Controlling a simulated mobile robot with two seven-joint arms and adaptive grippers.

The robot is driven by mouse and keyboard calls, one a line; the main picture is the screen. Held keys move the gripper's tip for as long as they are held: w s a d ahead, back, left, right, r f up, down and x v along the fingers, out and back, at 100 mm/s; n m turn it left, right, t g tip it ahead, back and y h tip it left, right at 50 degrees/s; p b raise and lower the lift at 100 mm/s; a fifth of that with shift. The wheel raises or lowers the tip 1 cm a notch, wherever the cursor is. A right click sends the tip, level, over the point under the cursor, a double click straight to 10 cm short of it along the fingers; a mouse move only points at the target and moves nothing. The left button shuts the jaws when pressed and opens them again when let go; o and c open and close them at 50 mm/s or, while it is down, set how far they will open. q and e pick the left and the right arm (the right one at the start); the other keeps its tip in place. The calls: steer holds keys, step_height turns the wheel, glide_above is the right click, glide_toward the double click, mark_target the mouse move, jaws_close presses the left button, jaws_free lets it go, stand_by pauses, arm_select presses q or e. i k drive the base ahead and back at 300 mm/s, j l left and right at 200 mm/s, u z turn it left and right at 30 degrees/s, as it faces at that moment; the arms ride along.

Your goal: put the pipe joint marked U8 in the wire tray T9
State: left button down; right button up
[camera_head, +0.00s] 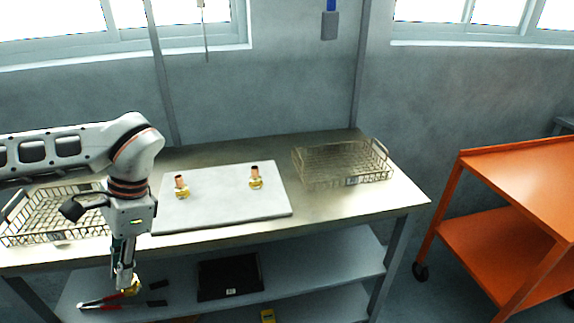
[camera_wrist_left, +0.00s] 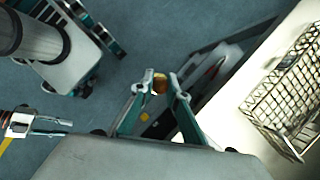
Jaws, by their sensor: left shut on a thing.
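My left gripper (camera_head: 124,284) hangs in front of the table's front edge, shut on a brass and copper pipe joint (camera_head: 134,287). In the left wrist view the joint (camera_wrist_left: 160,84) shows between the fingertips (camera_wrist_left: 161,78). Its mark cannot be read. Two similar pipe joints stand on the pale board, one at left (camera_head: 181,187) and one at right (camera_head: 255,178). One wire tray (camera_head: 352,181) is at the table's right end; another wire tray (camera_head: 40,238) is at the left, partly behind my arm. Their tags are too small to read. What seems my right gripper (camera_wrist_left: 45,125) shows in the wrist view.
The pale board (camera_head: 225,215) lies mid-table. The lower shelf (camera_head: 325,268) holds a black tray (camera_head: 230,275), red-handled pliers (camera_head: 95,304) and a yellow item (camera_head: 267,316). An orange cart (camera_head: 510,165) stands at right. Bare tabletop lies between board and right tray.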

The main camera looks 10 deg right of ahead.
mark_target(343, 171)
steer(key=j+z, duration=0.15)
steer(key=z, duration=0.3)
steer(key=j+z, duration=0.2)
steer(key=z, duration=0.25)
